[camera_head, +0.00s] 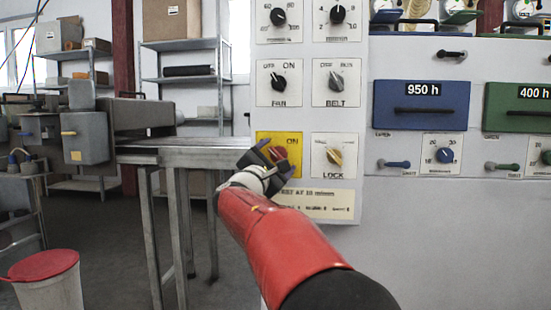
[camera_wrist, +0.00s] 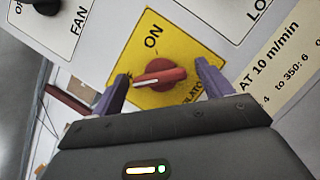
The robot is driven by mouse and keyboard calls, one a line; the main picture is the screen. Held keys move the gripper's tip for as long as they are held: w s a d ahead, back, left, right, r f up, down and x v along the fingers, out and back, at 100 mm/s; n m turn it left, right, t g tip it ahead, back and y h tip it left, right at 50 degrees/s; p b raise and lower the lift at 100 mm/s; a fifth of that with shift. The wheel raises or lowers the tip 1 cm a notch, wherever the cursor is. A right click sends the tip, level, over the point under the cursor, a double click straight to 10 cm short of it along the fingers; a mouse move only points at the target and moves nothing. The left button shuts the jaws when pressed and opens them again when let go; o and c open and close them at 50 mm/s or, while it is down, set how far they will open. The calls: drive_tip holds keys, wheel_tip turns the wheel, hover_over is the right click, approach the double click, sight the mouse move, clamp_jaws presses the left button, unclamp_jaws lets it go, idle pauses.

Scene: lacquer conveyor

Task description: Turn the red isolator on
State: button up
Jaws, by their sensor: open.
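The red isolator knob (camera_wrist: 170,73) sits on a yellow plate (camera_wrist: 150,101), with the word ON beside it. In the wrist view its white pointer mark faces left, toward the left finger and away from ON. My gripper (camera_wrist: 163,76) is open, with one purple-tipped finger on each side of the knob. I cannot tell whether either finger touches it. In the head view the gripper (camera_head: 274,158) covers the left part of the yellow plate (camera_head: 297,172) and part of the red knob (camera_head: 279,152). Any label at the plate's left is hidden.
The LOCK knob (camera_head: 334,156) is close right of the isolator. The FAN (camera_head: 279,82) and BELT (camera_head: 336,81) knobs are above. A text label (camera_head: 318,201) is below. A metal conveyor table (camera_head: 185,155) stands left. Blue (camera_head: 421,106) and green (camera_head: 517,107) panels are right.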

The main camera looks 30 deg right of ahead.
drive_tip(key=shift+c, duration=0.2)
drive_tip(key=c, duration=0.9)
drive_tip(key=shift+c, duration=0.2)
drive_tip(key=shift+m, duration=0.5)
drive_tip(key=m+g+b, duration=0.1)
drive_tip(key=m+g, duration=0.1)
drive_tip(key=m, duration=0.2)
drive_tip(key=shift+a, duration=0.1)
drive_tip(key=m+g, duration=0.1)
drive_tip(key=m, duration=0.1)
drive_tip(key=m+g+y, duration=0.1)
drive_tip(key=m, duration=0.2)
drive_tip(key=shift+r+m, duration=0.15)
drive_tip(key=shift+m, duration=0.15)
drive_tip(key=m+y, duration=0.2)
drive_tip(key=m, duration=0.1)
drive_tip(key=shift+r+m, duration=0.1)
drive_tip(key=shift+m, duration=0.3)
drive_tip(key=m+y, duration=0.2)
drive_tip(key=m, duration=0.2)
